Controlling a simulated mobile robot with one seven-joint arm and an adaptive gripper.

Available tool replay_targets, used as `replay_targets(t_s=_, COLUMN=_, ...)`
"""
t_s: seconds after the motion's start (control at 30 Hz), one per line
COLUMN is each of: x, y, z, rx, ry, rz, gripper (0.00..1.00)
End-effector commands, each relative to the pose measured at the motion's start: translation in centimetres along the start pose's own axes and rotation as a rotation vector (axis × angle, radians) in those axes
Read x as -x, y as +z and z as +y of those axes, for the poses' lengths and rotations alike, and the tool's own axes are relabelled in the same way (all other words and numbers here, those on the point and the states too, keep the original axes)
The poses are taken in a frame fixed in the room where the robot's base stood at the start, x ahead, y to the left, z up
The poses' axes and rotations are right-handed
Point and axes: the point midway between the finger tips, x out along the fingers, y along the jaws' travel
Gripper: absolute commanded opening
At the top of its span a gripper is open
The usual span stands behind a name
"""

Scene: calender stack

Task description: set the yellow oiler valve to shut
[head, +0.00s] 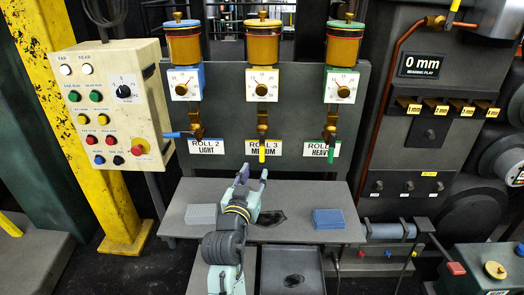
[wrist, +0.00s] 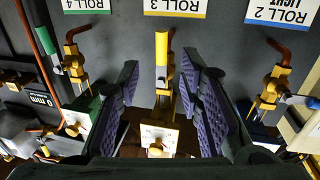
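The yellow oiler valve (head: 262,130) is a brass fitting under the middle oiler, above the "ROLL 3 MEDIUM" label (head: 263,147). Its yellow handle (head: 262,153) points straight down, in line with the pipe. In the wrist view, which is upside down, the yellow handle (wrist: 161,52) and brass body (wrist: 162,84) show between the fingers. My gripper (head: 253,177) is open and empty, just below and in front of the handle in the head view. It also shows in the wrist view (wrist: 163,72), with a finger on each side. I see no contact with the handle.
The blue-handled valve (head: 180,134) to the left has its handle sideways. The green-handled valve (head: 331,150) to the right points down. A grey block (head: 201,215) and a blue block (head: 328,219) lie on the shelf (head: 185,195). A button box (head: 107,110) stands at left.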

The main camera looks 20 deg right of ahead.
Motion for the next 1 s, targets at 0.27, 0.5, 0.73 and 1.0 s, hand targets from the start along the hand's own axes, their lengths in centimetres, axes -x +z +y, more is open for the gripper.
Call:
replay_targets(t_s=0.27, x=-4.3, y=-0.3, z=0.0, rx=-0.001, ry=0.001, rz=-0.001, gripper=0.34)
replay_targets(t_s=0.5, x=-8.5, y=-0.3, z=-0.1, rx=-0.001, ry=-0.002, rz=0.0, gripper=0.34)
replay_targets(t_s=0.73, x=-10.3, y=-0.1, z=-0.2, rx=-0.001, ry=-0.004, rz=0.001, gripper=0.34)
replay_targets(t_s=1.0, x=-10.5, y=0.0, z=-0.2, rx=-0.001, ry=-0.004, rz=0.001, gripper=0.34)
